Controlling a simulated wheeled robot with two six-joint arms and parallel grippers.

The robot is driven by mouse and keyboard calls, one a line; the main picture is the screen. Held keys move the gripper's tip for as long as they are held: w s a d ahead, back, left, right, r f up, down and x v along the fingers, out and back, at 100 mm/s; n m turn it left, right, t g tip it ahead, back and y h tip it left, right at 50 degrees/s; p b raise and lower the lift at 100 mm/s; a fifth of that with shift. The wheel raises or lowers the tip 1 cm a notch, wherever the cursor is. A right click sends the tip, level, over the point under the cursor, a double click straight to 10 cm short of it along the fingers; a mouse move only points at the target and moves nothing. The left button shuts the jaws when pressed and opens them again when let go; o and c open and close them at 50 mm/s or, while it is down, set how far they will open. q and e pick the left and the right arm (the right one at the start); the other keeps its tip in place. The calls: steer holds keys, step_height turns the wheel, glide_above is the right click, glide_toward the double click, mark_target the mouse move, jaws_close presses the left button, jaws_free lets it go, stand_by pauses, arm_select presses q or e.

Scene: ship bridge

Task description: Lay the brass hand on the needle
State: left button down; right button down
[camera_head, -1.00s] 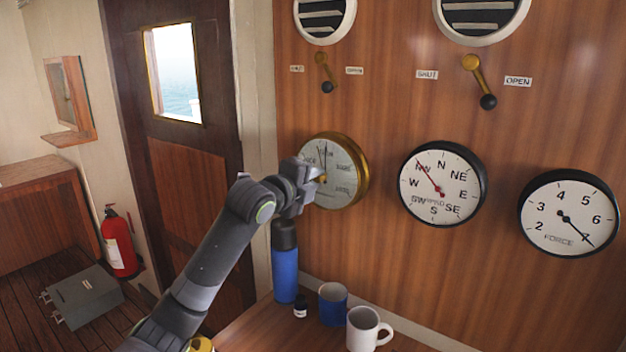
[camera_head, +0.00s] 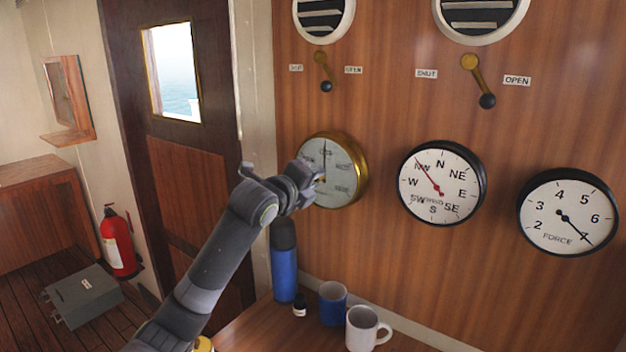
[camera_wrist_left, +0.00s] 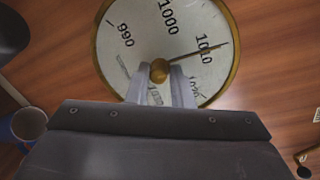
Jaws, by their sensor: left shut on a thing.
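The barometer (camera_head: 345,190) has a brass rim and a pale dial, and hangs at the left of the row of dials. In the left wrist view its dial (camera_wrist_left: 140,30) reads 990, 1000 and 1010. A dark needle (camera_wrist_left: 205,51) runs from the centre to just past 1010. My left gripper (camera_head: 318,180) is in front of the dial, its fingers (camera_wrist_left: 161,78) shut on the brass centre knob (camera_wrist_left: 159,70). I cannot make out a brass hand apart from the needle; the fingers cover the lower dial. My right gripper is not in view.
A compass dial (camera_head: 440,185) and a force dial (camera_head: 567,215) hang to the right. Two levers (camera_head: 323,72) (camera_head: 479,82) are above. A blue bottle (camera_head: 284,265), a blue mug (camera_head: 332,305) and a white mug (camera_head: 365,330) stand below on the wooden top.

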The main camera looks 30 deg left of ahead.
arm_select(q)
steer(key=shift+f, duration=0.15)
steer(key=c, duration=1.3)
jaws_free()
steer(key=shift+s, duration=0.1)
steer(key=shift+s+a+r+b, duration=0.3)
steer(key=shift+s+b, duration=0.5)
steer(key=shift+s, duration=2.05)
steer(key=shift+s+a+r+b, duration=0.1)
steer(key=shift+s+r+b, duration=0.55)
steer(key=shift+s, duration=2.2)
steer(key=shift+s+a+r+b, duration=0.15)
steer(key=shift+s+b, duration=0.85)
steer(key=shift+s, duration=1.85)
steer(key=shift+f, duration=0.15)
